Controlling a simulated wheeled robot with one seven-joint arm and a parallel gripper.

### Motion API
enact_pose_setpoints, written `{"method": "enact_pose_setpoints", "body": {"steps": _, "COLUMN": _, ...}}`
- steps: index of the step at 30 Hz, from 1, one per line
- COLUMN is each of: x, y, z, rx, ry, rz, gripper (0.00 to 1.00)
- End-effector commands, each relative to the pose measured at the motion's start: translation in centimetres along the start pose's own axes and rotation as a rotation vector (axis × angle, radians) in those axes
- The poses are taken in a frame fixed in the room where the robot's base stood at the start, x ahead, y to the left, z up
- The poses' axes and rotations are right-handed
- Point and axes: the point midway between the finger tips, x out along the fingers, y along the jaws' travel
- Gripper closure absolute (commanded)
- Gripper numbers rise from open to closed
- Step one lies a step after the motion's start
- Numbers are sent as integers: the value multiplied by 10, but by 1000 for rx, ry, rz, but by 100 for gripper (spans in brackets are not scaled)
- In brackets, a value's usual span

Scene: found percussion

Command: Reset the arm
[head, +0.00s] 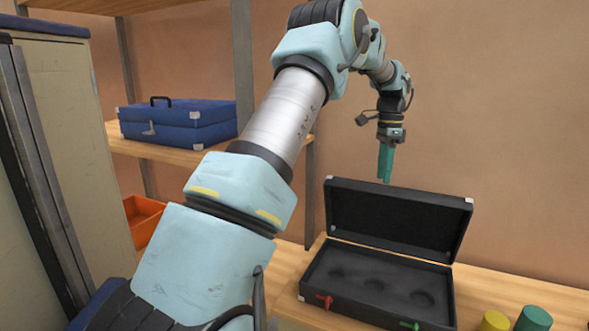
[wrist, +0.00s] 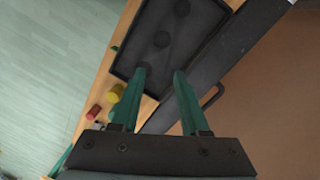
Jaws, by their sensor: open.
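My gripper (head: 385,163) hangs fingers-down in the air above the open black case (head: 335,257), near its raised lid. In the wrist view my gripper (wrist: 160,88) shows two green fingers spread apart with nothing between them. The case (wrist: 122,60) lies beyond the fingertips there. Its dark foam tray has several round hollows, and those I can see are empty. My arm stretches from the lower left up and over to the right.
The case stands on a wooden bench (head: 545,296). A yellow cylinder (head: 494,321) and a green cylinder (head: 534,319) stand right of it. A red piece (wrist: 94,112) shows in the wrist view. A blue case (head: 178,132) sits on a shelf, above an orange bin (head: 143,216). A cabinet (head: 75,130) stands left.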

Motion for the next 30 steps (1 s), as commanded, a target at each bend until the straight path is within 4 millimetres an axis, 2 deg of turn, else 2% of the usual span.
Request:
{"method": "enact_pose_setpoints", "body": {"steps": 1, "x": 2, "y": 1, "z": 22, "rx": -75, "ry": 6, "rz": -12, "gripper": 55}}
{"method": "enact_pose_setpoints", "body": {"steps": 5, "x": 13, "y": 12, "z": 79, "rx": -300, "ry": 33, "rz": -46, "gripper": 55}}
{"method": "enact_pose_setpoints", "body": {"steps": 8, "x": 25, "y": 28, "z": 124, "rx": -479, "ry": 56, "rz": -70, "gripper": 55}}
{"method": "enact_pose_setpoints", "body": {"steps": 14, "x": 56, "y": 80, "z": 212, "rx": -847, "ry": 113, "rz": -108, "gripper": 55}}
{"method": "enact_pose_setpoints", "body": {"steps": 18, "x": 80, "y": 130, "z": 264, "rx": -1096, "ry": 158, "rz": -128, "gripper": 55}}
{"method": "enact_pose_setpoints", "body": {"steps": 21, "x": 96, "y": 162, "z": 290, "rx": -1242, "ry": 187, "rz": -138, "gripper": 55}}
{"method": "enact_pose_setpoints", "body": {"steps": 24, "x": 108, "y": 186, "z": 306, "rx": -1344, "ry": 208, "rz": -144, "gripper": 55}}
{"method": "enact_pose_setpoints", "body": {"steps": 27, "x": 114, "y": 200, "z": 314, "rx": -1401, "ry": 221, "rz": -148, "gripper": 55}}
{"method": "enact_pose_setpoints", "body": {"steps": 30, "x": 116, "y": 205, "z": 317, "rx": -1421, "ry": 225, "rz": -148, "gripper": 55}}
